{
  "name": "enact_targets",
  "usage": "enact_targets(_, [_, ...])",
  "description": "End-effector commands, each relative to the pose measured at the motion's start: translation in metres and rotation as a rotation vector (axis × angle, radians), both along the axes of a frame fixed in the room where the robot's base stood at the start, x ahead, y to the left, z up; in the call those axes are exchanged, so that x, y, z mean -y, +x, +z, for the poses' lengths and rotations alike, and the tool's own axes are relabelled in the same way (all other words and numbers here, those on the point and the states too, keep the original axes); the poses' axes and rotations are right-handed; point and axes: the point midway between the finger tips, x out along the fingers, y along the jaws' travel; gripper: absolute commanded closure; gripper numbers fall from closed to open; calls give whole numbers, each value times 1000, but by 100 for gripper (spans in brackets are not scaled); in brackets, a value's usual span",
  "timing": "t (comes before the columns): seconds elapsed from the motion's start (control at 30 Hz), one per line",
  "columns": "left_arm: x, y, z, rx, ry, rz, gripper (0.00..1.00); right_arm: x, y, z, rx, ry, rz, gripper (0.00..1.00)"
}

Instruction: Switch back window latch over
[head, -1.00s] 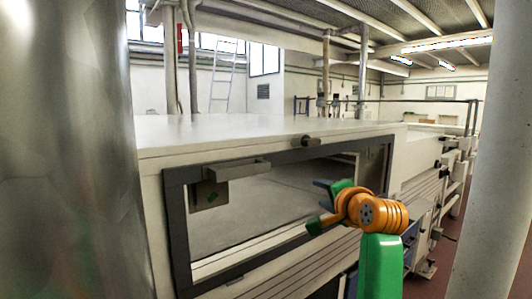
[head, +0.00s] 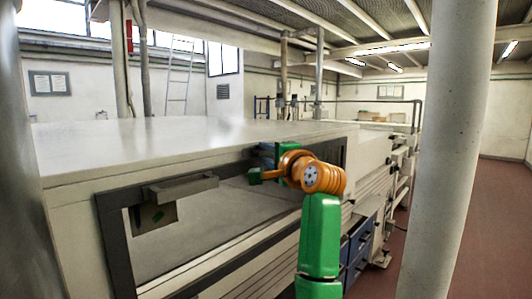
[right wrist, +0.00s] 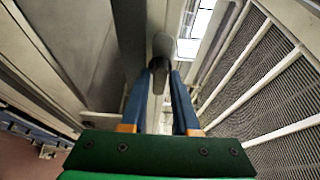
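The dark window frame (head: 118,240) is set in the front of a long pale tunnel housing. A grey bracket latch (head: 180,189) sits at its upper left. My right gripper (head: 262,164) is at the frame's upper edge, right of that bracket, and hides that stretch of it in the head view. In the right wrist view, the two blue fingers (right wrist: 160,84) stand apart. A dark round knob (right wrist: 159,64) shows between or just beyond their tips; contact is unclear. My left gripper is not in view.
The flat housing top (head: 190,135) is clear. A pale round pillar (head: 447,150) stands at the right. Blue drawers (head: 358,243) are below the housing's right part. Red floor is open at far right.

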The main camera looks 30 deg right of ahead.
Motion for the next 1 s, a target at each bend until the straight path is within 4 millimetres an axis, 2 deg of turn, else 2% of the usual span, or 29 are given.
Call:
enact_targets(0.03, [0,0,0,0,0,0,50,0,0,0,0,0,0,88])
enact_targets(0.1, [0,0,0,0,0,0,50,0,0,0,0,0,0,100])
enact_targets(0.57, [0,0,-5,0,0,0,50,0,0,-1,24,-66,-2,100])
enact_targets(1.0, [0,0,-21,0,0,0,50,2,0,-4,146,-415,-4,100])
